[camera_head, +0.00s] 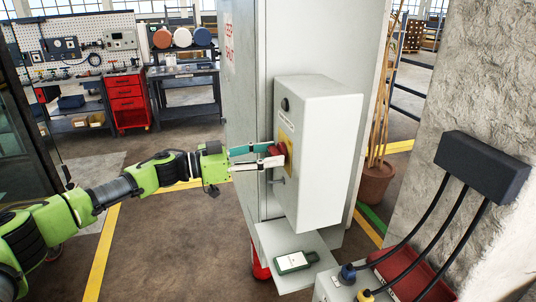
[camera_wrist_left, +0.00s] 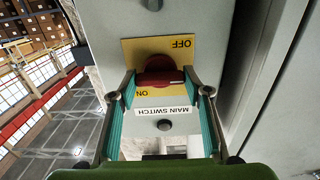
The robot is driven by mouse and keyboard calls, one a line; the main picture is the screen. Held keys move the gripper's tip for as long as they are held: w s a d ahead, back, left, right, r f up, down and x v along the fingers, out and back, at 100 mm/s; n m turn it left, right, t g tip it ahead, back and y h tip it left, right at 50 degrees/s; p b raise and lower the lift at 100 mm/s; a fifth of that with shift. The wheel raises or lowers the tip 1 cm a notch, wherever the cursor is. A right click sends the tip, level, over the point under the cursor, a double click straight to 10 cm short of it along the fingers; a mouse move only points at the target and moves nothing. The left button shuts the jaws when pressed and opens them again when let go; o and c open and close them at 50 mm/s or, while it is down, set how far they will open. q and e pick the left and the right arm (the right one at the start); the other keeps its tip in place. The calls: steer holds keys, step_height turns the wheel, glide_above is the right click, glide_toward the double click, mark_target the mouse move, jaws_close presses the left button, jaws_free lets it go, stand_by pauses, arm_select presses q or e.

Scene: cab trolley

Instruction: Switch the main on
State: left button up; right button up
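The main switch is a red handle (camera_head: 279,150) on a yellow plate on the left face of a grey box (camera_head: 323,150). In the left wrist view the red handle (camera_wrist_left: 160,74) lies across the picture, and the plate (camera_wrist_left: 190,58) with OFF and ON reads upside down. A MAIN SWITCH label (camera_wrist_left: 165,111) sits below it in that view. My left gripper (camera_head: 270,155) is at the handle with its teal fingers apart, one to each side. I cannot tell whether the fingertips touch it. My right gripper is not in view.
A small shelf (camera_head: 310,240) below the box holds a dark green device (camera_head: 295,262). A plant pot (camera_head: 375,183) stands behind the box. A rough wall with a black cable box (camera_head: 482,167) is on the right. A red drawer cabinet (camera_head: 127,100) stands far back left.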

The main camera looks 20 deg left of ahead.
arm_select(q)
steer(key=shift+m, duration=0.4)
steer(key=m, duration=0.2)
steer(key=shift+m, duration=0.4)
steer(key=m, duration=0.4)
steer(key=shift+m, duration=0.3)
steer(key=m+b, duration=0.2)
steer(key=m, duration=0.2)
steer(key=shift+f+m, duration=0.1)
steer(key=shift+m, duration=0.2)
steer(key=m+b, duration=0.3)
steer(key=m, duration=0.2)
steer(key=shift+o, duration=0.2)
steer(key=shift+c, duration=0.2)
steer(key=o, duration=1.1)
